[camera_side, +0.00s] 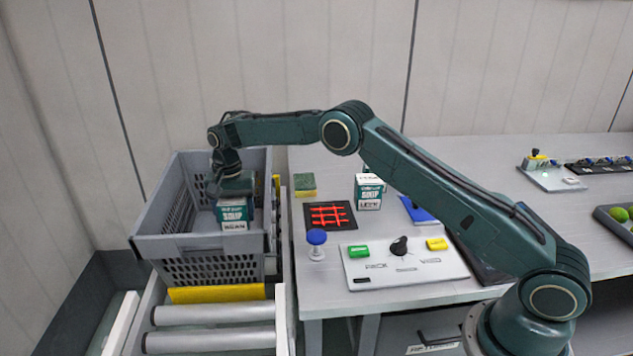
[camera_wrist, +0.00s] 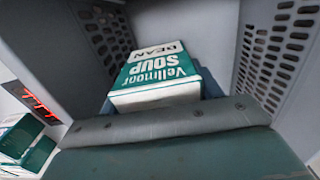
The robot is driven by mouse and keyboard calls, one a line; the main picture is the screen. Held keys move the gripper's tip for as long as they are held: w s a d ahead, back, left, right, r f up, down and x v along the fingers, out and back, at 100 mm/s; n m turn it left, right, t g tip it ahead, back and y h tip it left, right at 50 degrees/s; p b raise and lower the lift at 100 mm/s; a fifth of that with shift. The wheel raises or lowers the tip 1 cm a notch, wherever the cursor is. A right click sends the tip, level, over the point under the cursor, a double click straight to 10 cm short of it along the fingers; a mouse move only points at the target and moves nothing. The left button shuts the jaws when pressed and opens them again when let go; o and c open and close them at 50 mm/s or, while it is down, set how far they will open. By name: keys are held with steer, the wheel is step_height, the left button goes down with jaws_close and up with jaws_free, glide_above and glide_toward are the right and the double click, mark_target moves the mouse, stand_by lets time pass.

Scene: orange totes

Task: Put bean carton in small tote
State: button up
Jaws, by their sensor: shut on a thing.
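The bean carton (camera_side: 233,214) is white and green, labelled "Vellmoor SOUP", and hangs upright from my gripper (camera_side: 233,184). My gripper is shut on its top and holds it inside the grey slotted tote (camera_side: 205,247) at the left. In the wrist view the carton (camera_wrist: 157,77) shows its label upside down, with grey tote walls (camera_wrist: 285,45) around it.
The tote stands on a roller conveyor (camera_side: 215,313) beside the grey table. Another soup carton (camera_side: 369,192), labelled leek, stands on the table with one partly hidden behind it. A sponge (camera_side: 304,181), a red-lined black pad (camera_side: 330,215), a blue-knobbed post (camera_side: 317,240) and a control panel (camera_side: 405,268) are near.

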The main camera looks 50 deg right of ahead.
step_height(320, 180, down, 8)
steer(key=shift+r, duration=0.15)
steer(key=shift+f, duration=2.15)
steer(key=shift+f, duration=0.1)
steer(key=o, duration=0.9)
step_height(320, 180, up, 12)
steer(key=shift+f, duration=0.2)
steer(key=shift+r, duration=0.3)
